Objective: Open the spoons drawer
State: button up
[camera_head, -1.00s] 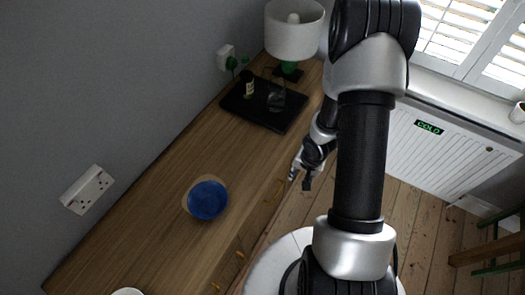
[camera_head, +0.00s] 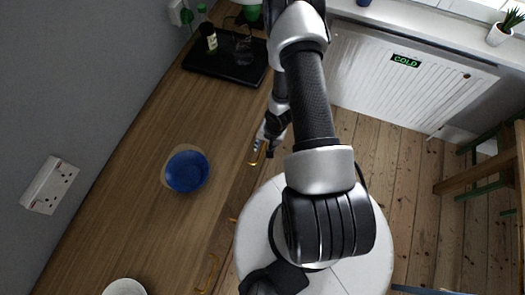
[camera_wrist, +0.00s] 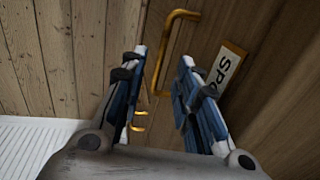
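The spoons drawer front (camera_wrist: 215,30) shows in the wrist view, with a white label (camera_wrist: 229,65) reading "SPO"; my right finger hides the rest. Its gold bar handle (camera_wrist: 178,14) lies just ahead of my gripper (camera_wrist: 163,58), with its long bar between the two finger lines. My gripper is open, and I see no clear contact with the handle. In the head view my gripper (camera_head: 265,143) is at the front of the wooden counter, beside a gold handle (camera_head: 254,156). The drawer looks shut.
On the counter (camera_head: 130,180) stand a blue bowl (camera_head: 187,171), a black tray (camera_head: 225,62) with bottles, and a white bowl (camera_head: 125,287). More gold handles (camera_head: 207,272) line the front. A white radiator (camera_head: 400,85) is beyond. Floorboards (camera_head: 410,200) to the right are mostly clear.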

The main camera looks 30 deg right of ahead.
jog(key=f, duration=0.2)
jog(key=f+b, duration=0.1)
jog(key=f, duration=0.1)
jog(key=shift+w+a, duration=0.25)
jog(key=shift+w, duration=0.05)
jog(key=shift+c, duration=0.3)
grip_shut()
